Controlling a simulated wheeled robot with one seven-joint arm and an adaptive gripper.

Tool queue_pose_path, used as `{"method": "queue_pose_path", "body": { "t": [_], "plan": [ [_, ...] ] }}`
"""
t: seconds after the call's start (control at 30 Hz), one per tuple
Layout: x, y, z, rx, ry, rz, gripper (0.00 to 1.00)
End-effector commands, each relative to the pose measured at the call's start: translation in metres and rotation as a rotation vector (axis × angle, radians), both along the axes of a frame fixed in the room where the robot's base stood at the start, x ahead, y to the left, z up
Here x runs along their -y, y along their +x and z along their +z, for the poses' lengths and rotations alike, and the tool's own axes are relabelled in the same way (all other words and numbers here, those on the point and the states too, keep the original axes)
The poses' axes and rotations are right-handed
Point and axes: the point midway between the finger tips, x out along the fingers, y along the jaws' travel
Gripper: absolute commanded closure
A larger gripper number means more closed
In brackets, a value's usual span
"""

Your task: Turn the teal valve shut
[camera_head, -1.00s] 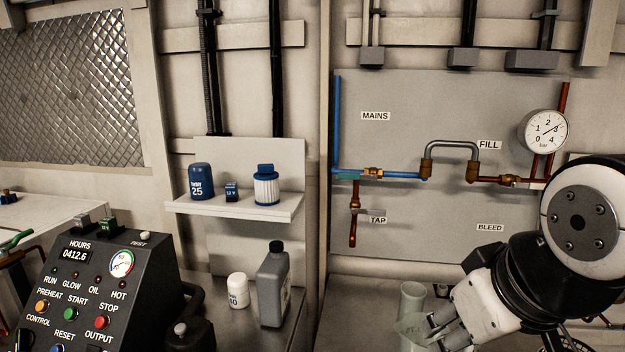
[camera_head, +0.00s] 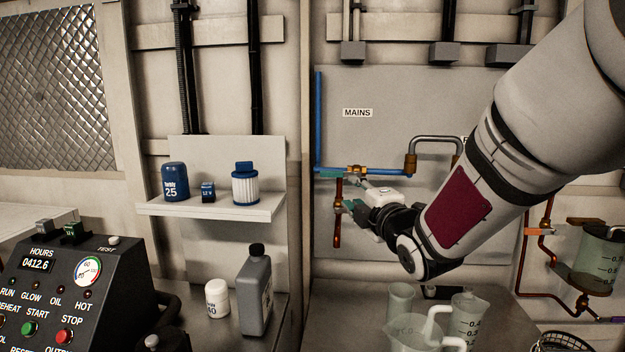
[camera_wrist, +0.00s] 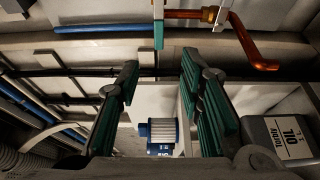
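The teal valve handle (camera_head: 328,175) lies along the blue pipe at the left of the grey panel, beside a brass fitting (camera_head: 357,169). In the wrist view the teal handle (camera_wrist: 158,30) shows upper centre, beyond the fingertips and roughly in line with the gap between them. My gripper (camera_head: 347,206) is at the panel, just below the handle and close to the copper tap pipe (camera_head: 338,230). In the wrist view my gripper (camera_wrist: 158,75) has its teal-padded fingers spread with nothing between them. Contact with the pipe cannot be told.
A white shelf (camera_head: 210,208) with a blue filter can, a small box and a white filter stands left of the panel. A grey oil bottle (camera_head: 255,292) and a white tub (camera_head: 217,298) stand below. Clear beakers (camera_head: 468,316) stand under my arm.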

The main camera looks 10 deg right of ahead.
Motion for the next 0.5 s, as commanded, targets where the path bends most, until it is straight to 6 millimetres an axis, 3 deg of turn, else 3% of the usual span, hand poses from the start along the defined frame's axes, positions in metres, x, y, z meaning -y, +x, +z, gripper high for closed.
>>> {"method": "queue_pose_path", "body": {
  "t": [0.17, 0.5],
  "plan": [
    [-0.003, 0.016, 0.001, 0.006, -0.007, 0.003, 0.66],
    [-0.012, 0.081, 0.0, 0.005, -0.006, 0.003, 0.66]
  ]
}}
